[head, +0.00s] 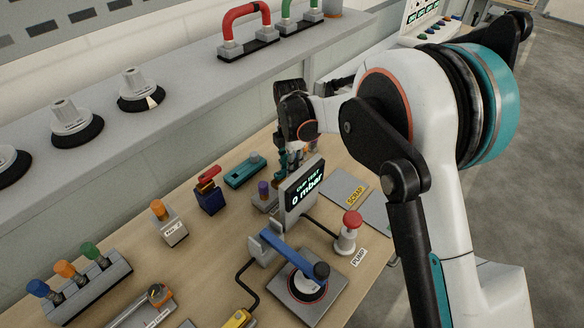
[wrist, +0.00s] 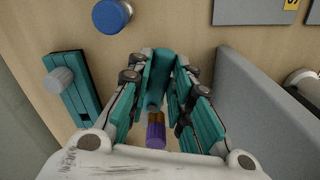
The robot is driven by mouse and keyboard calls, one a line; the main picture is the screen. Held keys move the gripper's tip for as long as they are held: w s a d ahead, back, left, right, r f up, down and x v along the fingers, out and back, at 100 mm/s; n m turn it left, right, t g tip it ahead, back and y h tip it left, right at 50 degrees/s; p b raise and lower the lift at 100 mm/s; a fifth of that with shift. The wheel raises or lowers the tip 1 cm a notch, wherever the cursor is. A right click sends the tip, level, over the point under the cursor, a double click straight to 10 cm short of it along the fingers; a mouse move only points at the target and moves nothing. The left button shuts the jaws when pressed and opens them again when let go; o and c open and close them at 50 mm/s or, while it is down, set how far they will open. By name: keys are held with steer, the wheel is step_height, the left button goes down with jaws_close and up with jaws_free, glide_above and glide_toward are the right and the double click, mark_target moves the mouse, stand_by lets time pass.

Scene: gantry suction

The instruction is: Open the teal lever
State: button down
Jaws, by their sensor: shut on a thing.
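The teal lever (wrist: 161,66) shows in the wrist view as a rounded teal piece between my fingers. My gripper (wrist: 162,80) is shut on it, with the teal-lined fingers pressed along both sides. In the head view my gripper (head: 288,160) points down at the bench behind the display, and the lever there is mostly hidden by the fingers and wrist. Below the lever in the wrist view a brown and purple piece (wrist: 156,135) shows between the fingers. The lever's base and exact angle are hidden.
A teal block with a grey knob (head: 245,170) lies left of my gripper. The display (head: 302,190) reads 0 mbar and stands close in front. A red pump button (head: 351,222), a blue-handled lever (head: 293,253) and a scrap plate (head: 343,186) are nearby. A grey shelf (head: 190,85) runs behind.

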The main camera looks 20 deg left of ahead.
steer(key=shift+w+a+n, duration=0.15)
steer(key=shift+a+n, duration=0.15)
steer(key=shift+n, duration=0.55)
steer(key=shift+w+a+n, duration=0.15)
steer(key=shift+a+n, duration=0.15)
steer(key=shift+n, duration=0.55)
steer(key=c, duration=1.4)
jaws_free()
steer(key=shift+c, duration=0.2)
